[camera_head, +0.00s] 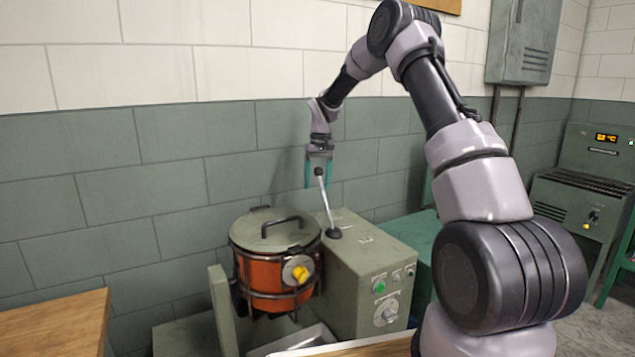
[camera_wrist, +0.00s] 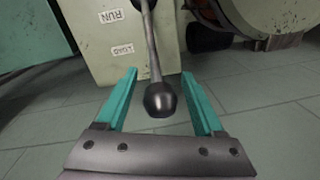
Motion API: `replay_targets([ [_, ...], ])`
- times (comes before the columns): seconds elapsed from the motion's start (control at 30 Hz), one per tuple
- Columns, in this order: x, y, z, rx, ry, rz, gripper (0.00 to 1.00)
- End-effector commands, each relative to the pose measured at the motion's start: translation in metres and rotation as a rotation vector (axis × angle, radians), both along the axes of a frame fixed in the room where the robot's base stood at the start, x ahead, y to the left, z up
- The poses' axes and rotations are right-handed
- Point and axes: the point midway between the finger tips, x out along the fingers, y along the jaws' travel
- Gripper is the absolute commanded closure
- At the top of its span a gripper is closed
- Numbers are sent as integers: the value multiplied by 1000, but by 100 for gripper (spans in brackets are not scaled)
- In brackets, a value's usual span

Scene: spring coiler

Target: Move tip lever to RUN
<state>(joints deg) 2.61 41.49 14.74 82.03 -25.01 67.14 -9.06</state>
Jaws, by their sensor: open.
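The tip lever (camera_head: 328,205) is a thin metal rod with a dark knob, rising from a dark boot on top of the green machine box (camera_head: 377,253). It leans slightly left in the head view. My gripper (camera_head: 319,182) is open around the lever's top. In the wrist view, the dark knob (camera_wrist: 160,99) sits between the two teal fingers of my gripper (camera_wrist: 157,90), with gaps visible on both sides. The RUN label (camera_wrist: 112,16) and the LOAD label (camera_wrist: 122,49) are on the box, left of the rod in that view.
An orange drum with a green lid (camera_head: 275,230) and a yellow knob stands left of the box. The box front has a green button (camera_head: 379,287) and a dial. A wooden table (camera_head: 55,325) is at lower left. A green oven-like unit (camera_head: 585,195) stands at far right.

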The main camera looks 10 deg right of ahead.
Motion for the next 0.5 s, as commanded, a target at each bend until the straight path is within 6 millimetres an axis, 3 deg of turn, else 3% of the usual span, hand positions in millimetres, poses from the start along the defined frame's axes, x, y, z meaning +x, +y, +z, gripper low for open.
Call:
replay_targets([
  [0.17,0,0,0,0,0,0,30],
  [0.33,0,0,0,0,-1,0,95],
  [0.37,0,0,0,0,-1,0,100],
  [0.5,0,0,1,0,-1,0,100],
])
